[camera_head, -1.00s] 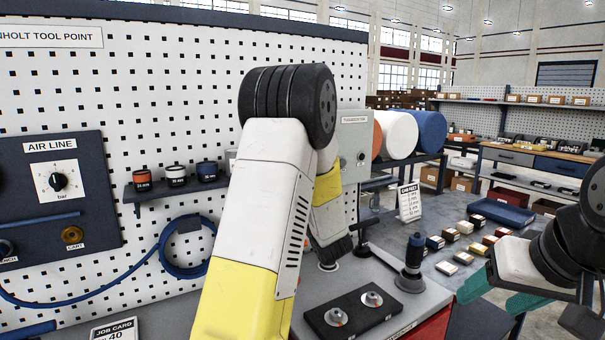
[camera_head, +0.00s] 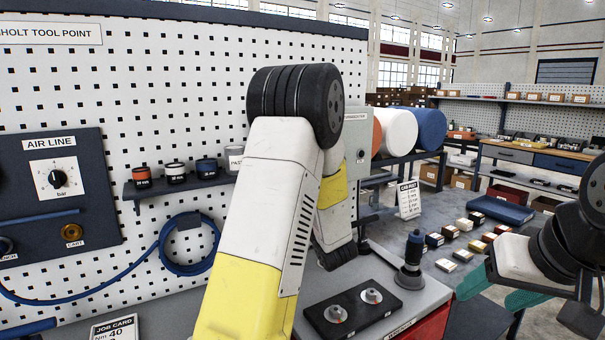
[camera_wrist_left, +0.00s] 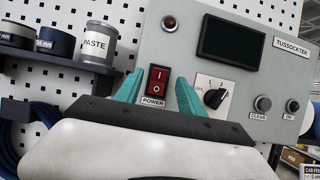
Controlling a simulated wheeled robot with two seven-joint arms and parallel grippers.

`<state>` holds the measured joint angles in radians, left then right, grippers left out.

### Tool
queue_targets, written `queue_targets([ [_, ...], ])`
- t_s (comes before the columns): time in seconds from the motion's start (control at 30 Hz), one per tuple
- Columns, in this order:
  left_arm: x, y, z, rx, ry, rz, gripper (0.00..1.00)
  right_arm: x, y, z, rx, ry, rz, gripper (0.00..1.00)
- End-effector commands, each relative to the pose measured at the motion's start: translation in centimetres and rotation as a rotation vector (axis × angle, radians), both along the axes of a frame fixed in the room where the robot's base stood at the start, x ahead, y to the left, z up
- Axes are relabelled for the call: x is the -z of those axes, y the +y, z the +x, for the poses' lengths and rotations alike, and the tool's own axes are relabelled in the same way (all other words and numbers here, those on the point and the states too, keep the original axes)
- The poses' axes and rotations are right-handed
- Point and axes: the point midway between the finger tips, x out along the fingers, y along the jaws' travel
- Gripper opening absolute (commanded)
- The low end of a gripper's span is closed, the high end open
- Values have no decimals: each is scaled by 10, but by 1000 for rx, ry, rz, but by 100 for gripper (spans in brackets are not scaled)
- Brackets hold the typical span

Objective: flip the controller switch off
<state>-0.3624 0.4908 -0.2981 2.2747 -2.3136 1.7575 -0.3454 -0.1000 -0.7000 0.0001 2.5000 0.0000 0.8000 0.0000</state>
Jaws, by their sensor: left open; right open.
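The controller is a grey panel (camera_wrist_left: 225,80), labelled TUSSOCKTEK in the left wrist view. Its red rocker power switch (camera_wrist_left: 157,80) carries I above O over a POWER label; I cannot tell which half is pressed. My left gripper (camera_wrist_left: 159,75) is open, its teal fingers on either side of the switch in that view; contact is unclear. In the head view the controller (camera_head: 357,125) shows only at its edge, and my left arm hides the switch and left fingers. My right gripper (camera_head: 498,294) is open and empty at lower right, away from the controller.
The panel also has a dark display (camera_wrist_left: 231,42), a reddish lamp (camera_wrist_left: 169,23), a dial (camera_wrist_left: 214,97) and two buttons. A paste tin (camera_wrist_left: 94,42) stands on the shelf to the left. A black block with two knobs (camera_head: 352,308) sits on the worktop below my left arm.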

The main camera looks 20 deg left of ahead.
Motion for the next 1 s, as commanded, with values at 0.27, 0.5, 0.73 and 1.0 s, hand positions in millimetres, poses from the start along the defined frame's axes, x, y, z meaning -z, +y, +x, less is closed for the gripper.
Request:
queue_targets([
  [0.27, 20, -32, -27, 2, 2, 1, 46, 0, 0, 0, 0, 0, 0, 59],
  [0.5, 25, -39, -35, 1, 0, 0, 46, 0, 0, 0, 0, 0, 0, 59],
  [0.73, 24, -38, -35, -2, -1, -2, 46, 0, 0, 0, 0, 0, 0, 59],
  [1.0, 23, 28, -89, -232, -36, -275, 46, 0, 0, 0, 0, 0, 0, 59],
])
